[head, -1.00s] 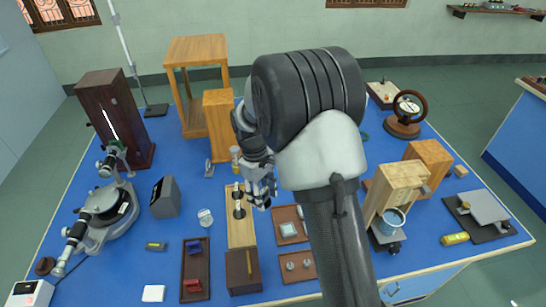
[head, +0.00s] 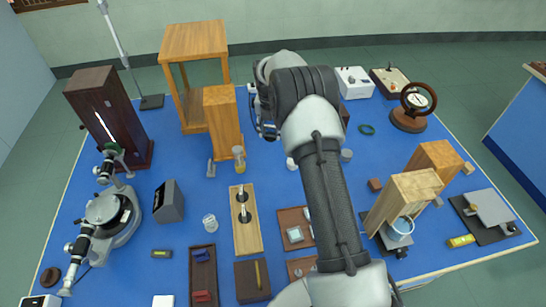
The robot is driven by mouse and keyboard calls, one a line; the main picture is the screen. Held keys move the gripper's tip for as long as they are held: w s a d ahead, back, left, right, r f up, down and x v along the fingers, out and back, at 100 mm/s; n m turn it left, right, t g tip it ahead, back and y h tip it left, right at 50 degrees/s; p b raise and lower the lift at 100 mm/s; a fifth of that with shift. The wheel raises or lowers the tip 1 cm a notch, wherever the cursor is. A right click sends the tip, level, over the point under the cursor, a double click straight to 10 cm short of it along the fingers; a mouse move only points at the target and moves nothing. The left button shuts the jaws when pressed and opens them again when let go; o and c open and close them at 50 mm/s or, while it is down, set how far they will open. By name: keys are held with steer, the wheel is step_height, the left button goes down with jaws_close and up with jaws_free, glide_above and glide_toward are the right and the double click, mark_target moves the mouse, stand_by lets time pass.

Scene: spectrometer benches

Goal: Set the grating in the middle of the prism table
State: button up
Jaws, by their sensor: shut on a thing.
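The spectrometer (head: 122,232) stands at the left of the blue bench. My gripper (head: 268,131) is over the back middle of the bench, far to the right of the prism table and partly behind my own arm. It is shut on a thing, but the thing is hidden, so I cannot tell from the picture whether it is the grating. I cannot make out the grating anywhere else.
A dark grey box (head: 168,202) stands right of the spectrometer. A tall dark cabinet (head: 105,115) is behind it. A wooden block (head: 222,122) and an open wooden frame (head: 195,45) stand left of my gripper. A wooden board with two upright pieces (head: 246,235) lies in front.

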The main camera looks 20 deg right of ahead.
step_height(320, 180, down, 20)
steer(key=b, duration=0.2)
steer(key=shift+r+b, duration=0.2)
steer(key=shift+b, duration=0.1)
steer(key=shift+f, duration=0.2)
steer(key=o, duration=1.1)
